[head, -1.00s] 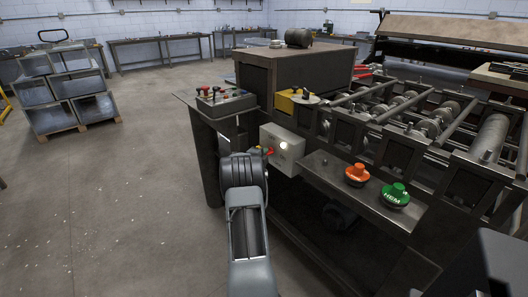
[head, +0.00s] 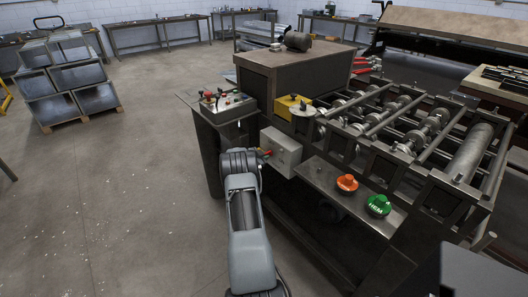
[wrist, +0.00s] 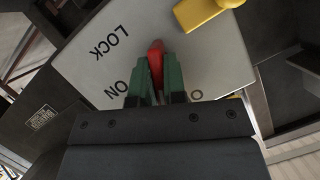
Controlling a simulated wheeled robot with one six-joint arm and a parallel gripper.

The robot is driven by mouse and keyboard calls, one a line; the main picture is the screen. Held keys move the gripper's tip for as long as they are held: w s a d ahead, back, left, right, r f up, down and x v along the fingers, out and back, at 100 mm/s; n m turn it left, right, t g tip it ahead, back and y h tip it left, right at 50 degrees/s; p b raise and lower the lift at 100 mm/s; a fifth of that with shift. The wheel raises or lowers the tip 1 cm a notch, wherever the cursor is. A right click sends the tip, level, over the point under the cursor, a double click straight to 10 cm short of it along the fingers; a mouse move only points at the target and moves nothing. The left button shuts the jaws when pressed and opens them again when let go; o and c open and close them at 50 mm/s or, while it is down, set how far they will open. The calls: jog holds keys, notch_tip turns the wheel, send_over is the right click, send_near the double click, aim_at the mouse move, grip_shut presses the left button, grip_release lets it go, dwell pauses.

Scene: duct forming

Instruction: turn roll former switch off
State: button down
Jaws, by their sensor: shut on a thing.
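The roll former's switch is a red handle (wrist: 156,66) on a grey switch box whose face (wrist: 110,65) shows the words LOCK and ON in the wrist view. In the head view, the box (head: 284,155) sits on the machine's left end. My gripper (wrist: 155,88) has green fingertips and is shut on the red handle, with the handle between them. The handle points up toward the top of the wrist view. Part of the lettering near the ON side is hidden by my fingers. In the head view my gripper (head: 264,153) is beside the box.
A control panel (head: 228,103) with a red button stands above and left of the box. Orange (head: 347,183) and green (head: 379,205) knobs sit on the ledge at right. A yellow part (wrist: 205,10) is close to the box in the wrist view. Open floor lies at left.

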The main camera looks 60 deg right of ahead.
jog(key=n+g+p, duration=0.1)
jog(key=n+g, duration=0.1)
jog(key=n, duration=0.1)
jog(key=shift+y, duration=0.4)
dwell(0.5)
jog(key=c, duration=1.2)
grip_release()
jog(key=v, duration=1.3)
jog(key=shift+w+a+r, duration=0.1)
jog(key=shift+w+a, duration=0.05)
jog(key=shift+a, duration=0.2)
